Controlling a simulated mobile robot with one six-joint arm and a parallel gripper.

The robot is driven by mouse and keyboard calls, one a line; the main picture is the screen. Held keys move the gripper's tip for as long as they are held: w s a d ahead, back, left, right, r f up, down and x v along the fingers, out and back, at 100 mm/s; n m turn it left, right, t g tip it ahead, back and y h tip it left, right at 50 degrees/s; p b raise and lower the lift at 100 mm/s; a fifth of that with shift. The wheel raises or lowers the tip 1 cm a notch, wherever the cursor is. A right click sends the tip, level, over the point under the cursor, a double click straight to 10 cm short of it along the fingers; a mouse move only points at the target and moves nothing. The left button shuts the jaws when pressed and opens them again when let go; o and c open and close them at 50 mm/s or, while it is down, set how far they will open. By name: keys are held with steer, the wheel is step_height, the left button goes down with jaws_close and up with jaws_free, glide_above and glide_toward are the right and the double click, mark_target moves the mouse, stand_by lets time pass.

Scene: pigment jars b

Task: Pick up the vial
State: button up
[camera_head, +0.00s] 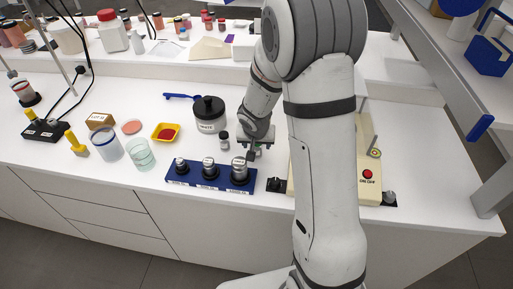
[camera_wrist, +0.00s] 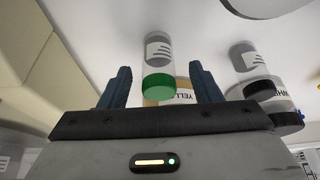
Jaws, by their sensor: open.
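A clear vial (camera_wrist: 158,52) with a white label and a green cap (camera_wrist: 158,84) shows in the wrist view, in line with the gap between my fingers. My gripper (camera_wrist: 160,78) is open, with one dark finger to each side of the vial in the picture. I cannot tell whether the vial is within finger depth; no contact shows. In the head view my gripper (camera_head: 255,149) is low over the white counter, behind the blue rack, and this vial is hidden or too small to tell there.
A small dark-capped vial (camera_head: 224,141) and a black-lidded white jar (camera_head: 209,118) stand left of my gripper. The blue rack (camera_head: 180,184) holds several silver-topped pieces. A beige device (camera_head: 372,175) with a red button is to the right.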

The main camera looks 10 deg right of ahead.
mark_target(257, 147)
steer(key=x, duration=0.3)
steer(key=shift+w+f+b, duration=0.1)
steer(key=shift+f+b, duration=0.1)
steer(key=shift+b, duration=0.1)
steer(key=c, duration=1.1)
